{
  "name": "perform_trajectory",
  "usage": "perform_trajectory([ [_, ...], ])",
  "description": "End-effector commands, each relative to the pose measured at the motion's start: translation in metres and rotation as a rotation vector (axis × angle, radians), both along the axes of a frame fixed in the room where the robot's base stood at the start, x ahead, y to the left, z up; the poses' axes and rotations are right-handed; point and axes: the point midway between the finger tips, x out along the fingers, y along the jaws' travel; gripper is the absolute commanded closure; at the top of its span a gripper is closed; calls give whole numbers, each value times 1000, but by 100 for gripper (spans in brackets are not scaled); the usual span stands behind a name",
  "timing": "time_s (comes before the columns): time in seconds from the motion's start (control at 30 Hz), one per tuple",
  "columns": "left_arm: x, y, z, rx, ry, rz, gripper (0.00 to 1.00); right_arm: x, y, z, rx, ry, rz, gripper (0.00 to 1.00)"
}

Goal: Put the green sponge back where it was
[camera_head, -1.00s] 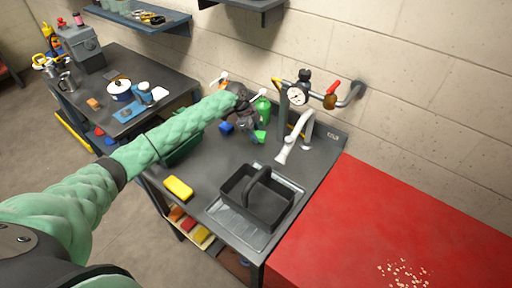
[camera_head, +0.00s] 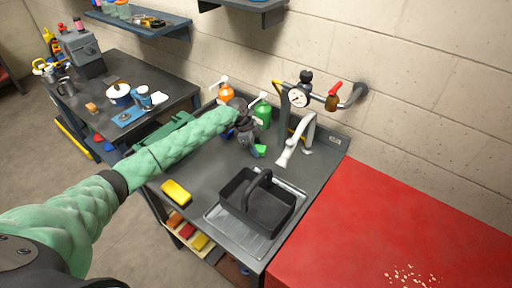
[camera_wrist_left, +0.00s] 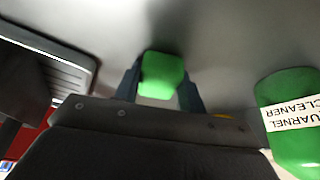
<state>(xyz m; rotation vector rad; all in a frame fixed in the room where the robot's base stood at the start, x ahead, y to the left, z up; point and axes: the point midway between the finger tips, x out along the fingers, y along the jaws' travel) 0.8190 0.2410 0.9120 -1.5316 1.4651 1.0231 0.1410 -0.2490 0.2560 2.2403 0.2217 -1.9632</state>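The green sponge (camera_head: 259,151) is at my left gripper (camera_head: 257,150), over the back part of the grey sink counter (camera_head: 205,160). In the left wrist view the sponge (camera_wrist_left: 162,76) sits between the two fingers, which touch it on both sides, so the gripper is shut on it. I cannot tell whether the sponge touches the counter. My left arm reaches in from the left and hides part of the counter. My right gripper is not in view.
A green cleaner bottle (camera_head: 263,115) stands close behind the gripper, with an orange bottle (camera_head: 226,92) farther left. A white faucet (camera_head: 297,140) is to the right. A black caddy (camera_head: 258,202) and yellow sponge (camera_head: 176,191) are nearer. Coloured sponges (camera_head: 186,230) lie on a lower shelf.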

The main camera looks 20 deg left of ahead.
Motion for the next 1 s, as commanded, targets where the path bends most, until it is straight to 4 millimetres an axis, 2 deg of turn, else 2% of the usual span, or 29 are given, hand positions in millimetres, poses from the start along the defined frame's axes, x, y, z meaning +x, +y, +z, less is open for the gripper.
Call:
perform_trajectory([
  [0.03, 0, 0, 0, 0, 0, 0, 52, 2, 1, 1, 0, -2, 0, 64],
  [0.1, 0, 0, 0, 0, 0, 0, 38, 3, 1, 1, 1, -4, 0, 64],
  [0.37, 0, 0, 0, 0, 0, 0, 38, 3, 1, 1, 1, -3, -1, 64],
  [0.53, 0, 2, 9, 0, -1, 0, 38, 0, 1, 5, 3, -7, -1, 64],
  [0.57, 0, 3, 12, 0, -1, 0, 38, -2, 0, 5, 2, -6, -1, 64],
  [0.7, 0, 10, 30, 1, -2, 1, 38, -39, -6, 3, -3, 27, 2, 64],
  [0.77, 0, 13, 39, 1, -2, 1, 38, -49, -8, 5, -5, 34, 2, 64],
  [0.9, -1, 24, 66, 0, -1, 0, 38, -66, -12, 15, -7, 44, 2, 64],
  [1.0, -1, 32, 83, 0, -1, 0, 38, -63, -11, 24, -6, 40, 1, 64],
])
